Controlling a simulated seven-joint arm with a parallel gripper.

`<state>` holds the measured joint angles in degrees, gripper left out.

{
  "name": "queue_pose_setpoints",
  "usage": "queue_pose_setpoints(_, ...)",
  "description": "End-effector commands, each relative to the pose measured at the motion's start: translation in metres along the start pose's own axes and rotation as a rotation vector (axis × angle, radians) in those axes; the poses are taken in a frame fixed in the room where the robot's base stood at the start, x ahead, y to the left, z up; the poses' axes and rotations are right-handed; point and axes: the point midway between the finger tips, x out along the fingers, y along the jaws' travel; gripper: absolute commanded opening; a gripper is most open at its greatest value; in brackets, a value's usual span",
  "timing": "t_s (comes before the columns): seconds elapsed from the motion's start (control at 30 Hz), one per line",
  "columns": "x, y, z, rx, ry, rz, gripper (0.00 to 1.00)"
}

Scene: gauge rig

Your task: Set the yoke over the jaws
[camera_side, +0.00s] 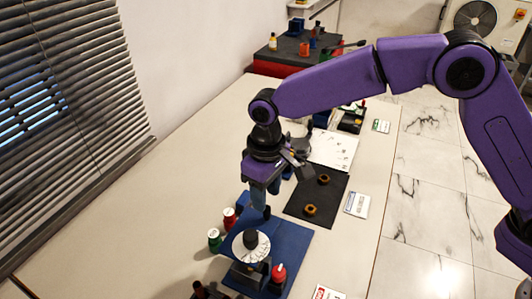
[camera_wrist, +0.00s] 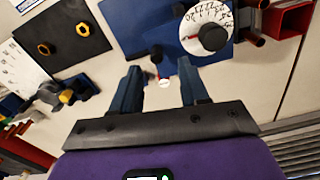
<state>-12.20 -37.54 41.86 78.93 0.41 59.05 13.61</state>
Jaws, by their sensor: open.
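My gripper (camera_wrist: 160,82) is open, with its two blue fingers apart and nothing held between them. In the side view my gripper (camera_side: 260,207) hangs at the back edge of the blue mat (camera_side: 297,240), close to the dial rig. The rig has a white dial (camera_side: 262,252) with a black knob (camera_side: 250,238); the dial also shows in the wrist view (camera_wrist: 190,22). I cannot tell which piece is the yoke or which are the jaws.
A black mat (camera_side: 297,205) holds two orange-yellow rings (camera_side: 310,210). Red (camera_side: 229,219) and green (camera_side: 214,238) spools stand left of the blue mat. A red knob (camera_side: 278,273) stands beside the dial. A white sheet (camera_side: 333,148) lies farther back. The left tabletop is clear.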

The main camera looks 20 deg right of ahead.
Motion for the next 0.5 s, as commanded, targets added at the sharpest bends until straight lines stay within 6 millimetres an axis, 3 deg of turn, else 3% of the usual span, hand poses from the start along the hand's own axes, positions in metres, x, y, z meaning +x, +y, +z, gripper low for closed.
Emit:
queue_pose_setpoints(0.3,-0.069,-0.001,-0.001,0.0,0.005,-0.002,0.44)
queue_pose_setpoints(0.5,-0.099,-0.002,-0.001,-0.001,0.003,-0.002,0.44)
